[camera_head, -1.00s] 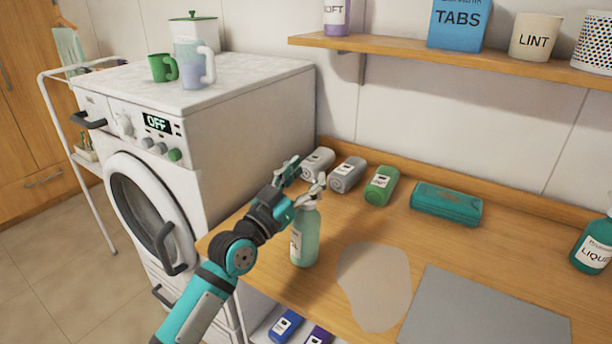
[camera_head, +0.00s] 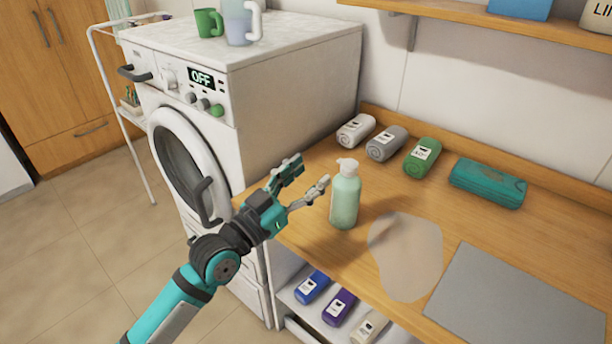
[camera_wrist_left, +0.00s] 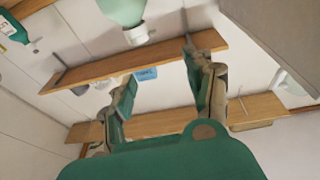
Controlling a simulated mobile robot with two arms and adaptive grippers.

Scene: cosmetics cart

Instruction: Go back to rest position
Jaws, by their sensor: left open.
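My left gripper (camera_head: 308,178) is open and empty in the head view. It is at the counter's left edge, just left of a pale green pump bottle (camera_head: 344,200) with a white pump top, and apart from it. The bottle stands upright on the wooden counter (camera_head: 300,232). In the left wrist view, the two fingers of the left gripper (camera_wrist_left: 160,80) are spread with nothing between them. A pale green bottle (camera_wrist_left: 124,8) shows beyond them at the top edge. My right gripper is not in view.
A washing machine (camera_head: 290,95) reading OFF stands left of the counter. Rolled towels (camera_head: 386,143) and a teal pack (camera_head: 487,183) lie along the counter's back. A grey mat (camera_head: 520,300) lies front right. A wall shelf (camera_head: 500,22) hangs above.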

